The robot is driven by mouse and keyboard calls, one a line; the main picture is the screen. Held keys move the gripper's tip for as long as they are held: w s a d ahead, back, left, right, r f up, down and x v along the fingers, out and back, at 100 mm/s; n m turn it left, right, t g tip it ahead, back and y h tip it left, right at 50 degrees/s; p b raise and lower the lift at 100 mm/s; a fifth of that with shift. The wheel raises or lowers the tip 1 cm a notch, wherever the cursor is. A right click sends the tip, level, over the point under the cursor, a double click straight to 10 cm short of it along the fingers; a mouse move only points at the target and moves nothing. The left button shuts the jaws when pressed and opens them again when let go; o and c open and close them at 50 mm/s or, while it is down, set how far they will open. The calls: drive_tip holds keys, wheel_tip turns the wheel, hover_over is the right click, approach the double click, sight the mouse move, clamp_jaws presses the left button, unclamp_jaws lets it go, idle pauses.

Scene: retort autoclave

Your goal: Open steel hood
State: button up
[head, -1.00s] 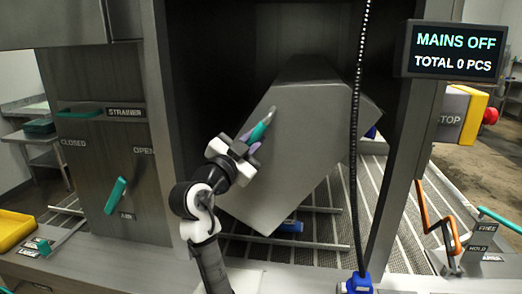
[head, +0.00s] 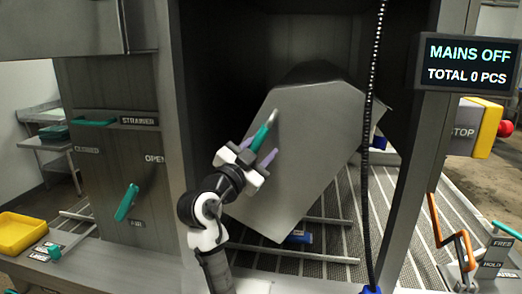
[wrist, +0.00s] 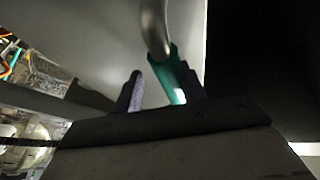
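The steel hood (head: 300,150) is a large grey angled box, tilted inside the dark machine opening. Its handle, a bent metal bar with a teal grip (head: 262,137), stands out from its left side. My gripper (head: 258,150) is at this grip, with its purple fingers on either side of it. In the wrist view, the teal grip (wrist: 172,78) lies between my fingers (wrist: 160,90), close to the right one, with a clear gap to the left one. The gripper looks open around the grip and not clamped. Contact with the right finger cannot be told.
A black hanging cable (head: 367,150) runs down in front of the hood's right side. A steel post with a display (head: 468,63) reading MAINS OFF stands right, beside a STOP box (head: 470,128). A left panel (head: 110,165) carries teal levers. A slatted bed (head: 335,215) lies below.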

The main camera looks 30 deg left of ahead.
drive_tip(key=shift+d+f, duration=0.15)
drive_tip(key=b+v, duration=0.5)
drive_tip(key=v, duration=0.9)
drive_tip(key=shift+w, duration=0.1)
drive_tip(key=shift+c, duration=0.3)
